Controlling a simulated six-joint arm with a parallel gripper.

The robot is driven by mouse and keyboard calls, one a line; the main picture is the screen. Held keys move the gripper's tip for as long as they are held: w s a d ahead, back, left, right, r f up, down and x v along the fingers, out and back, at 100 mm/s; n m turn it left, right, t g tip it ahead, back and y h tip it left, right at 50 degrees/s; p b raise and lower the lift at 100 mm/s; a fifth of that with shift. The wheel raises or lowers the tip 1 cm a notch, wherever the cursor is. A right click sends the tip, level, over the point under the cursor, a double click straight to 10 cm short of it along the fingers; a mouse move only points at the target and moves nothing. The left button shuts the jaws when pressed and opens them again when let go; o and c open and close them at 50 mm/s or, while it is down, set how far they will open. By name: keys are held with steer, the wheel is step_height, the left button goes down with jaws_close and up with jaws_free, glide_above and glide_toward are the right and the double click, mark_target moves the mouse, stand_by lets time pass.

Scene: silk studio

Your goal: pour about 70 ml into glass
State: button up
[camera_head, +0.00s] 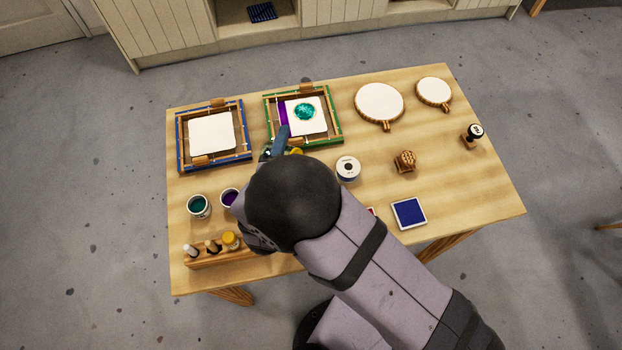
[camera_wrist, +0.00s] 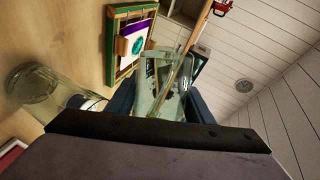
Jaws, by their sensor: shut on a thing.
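My gripper (camera_wrist: 158,103) shows in the wrist view as two dark blue fingers, shut on a clear, glassy vessel (camera_wrist: 168,76). The vessel's outline is hard to make out, and its fill level cannot be read. A clear glass (camera_wrist: 35,84) stands on the wood table at the left of the wrist view, to the left of my gripper and apart from it. How much is in the glass cannot be told. In the head view my arm hides the glass and most of the gripper; a blue finger (camera_head: 279,139) shows near the green frame.
The green frame (camera_head: 336,131) holds white silk with a teal circle. A blue frame (camera_head: 181,160) lies left of it. Paint jars (camera_head: 199,206), a wooden bottle rack (camera_head: 207,259), a white spool (camera_head: 348,168), hoops (camera_head: 380,103), and a blue pad (camera_head: 409,213) are around.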

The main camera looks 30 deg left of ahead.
steer(key=shift+d+r+m+y+b, duration=0.3)
steer(key=shift+m+b, duration=0.1)
steer(key=shift+b, duration=0.3)
stand_by(0.3)
steer(key=shift+a+r+b, duration=0.1)
steer(key=shift+a+b, duration=0.05)
steer(key=shift+b, duration=0.3)
steer(key=shift+m+b, duration=0.4)
steer(key=shift+b, duration=0.2)
steer(key=shift+s+a+f+n+g+h+p, duration=0.1)
steer(key=shift+f+n+h+p, duration=0.3)
steer(key=shift+n+p, duration=0.6)
steer(key=shift+w+a+f+n+g+h+p, duration=0.15)
steer(key=shift+n+h+p, duration=0.5)
steer(key=shift+p, duration=0.7)
steer(key=shift+s+d+f+n+g+h+p, duration=0.15)
steer(key=shift+f+n+h+p, duration=0.25)
steer(key=shift+n+p, duration=0.6)
steer(key=shift+a+r+p, duration=0.1)
steer(key=shift+r+p, duration=0.15)
steer(key=shift+p, duration=0.2)
